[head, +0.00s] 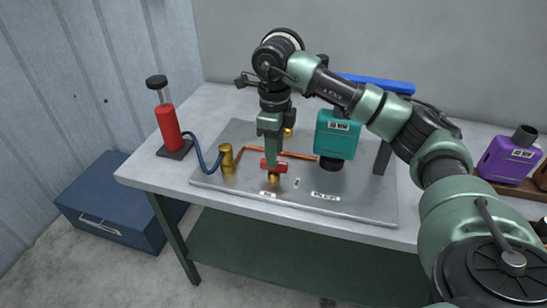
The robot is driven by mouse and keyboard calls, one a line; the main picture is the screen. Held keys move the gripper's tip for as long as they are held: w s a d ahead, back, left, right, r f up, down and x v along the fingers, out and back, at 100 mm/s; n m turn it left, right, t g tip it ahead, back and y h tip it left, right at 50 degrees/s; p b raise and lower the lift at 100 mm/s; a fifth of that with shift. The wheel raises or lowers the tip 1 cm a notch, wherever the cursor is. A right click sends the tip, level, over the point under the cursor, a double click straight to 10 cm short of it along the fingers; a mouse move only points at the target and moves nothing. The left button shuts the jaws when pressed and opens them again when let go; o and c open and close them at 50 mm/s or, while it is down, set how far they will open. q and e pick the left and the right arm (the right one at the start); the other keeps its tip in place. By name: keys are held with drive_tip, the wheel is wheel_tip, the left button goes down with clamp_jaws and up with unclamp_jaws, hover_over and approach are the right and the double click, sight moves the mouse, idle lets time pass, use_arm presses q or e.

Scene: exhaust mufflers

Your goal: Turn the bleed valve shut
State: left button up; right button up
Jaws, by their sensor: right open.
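The bleed valve shows as a small red handle (280,167) on a brass body near the front middle of a grey metal plate (350,208). The handle lies roughly crosswise in the picture. My right gripper (271,160) points down from above with its green fingers at the handle. It is open, and the fingers hide part of the handle; whether they touch it I cannot tell. My left gripper is not in view.
A brass fitting (227,160) joins a blue hose to a red pump (168,125) on the left. A teal box (336,136) stands right of the valve. A blue bar (375,83) lies behind. A blue toolbox (105,200) sits on the floor.

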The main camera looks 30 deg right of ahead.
drive_tip(key=shift+f, duration=1.45)
clamp_jaws()
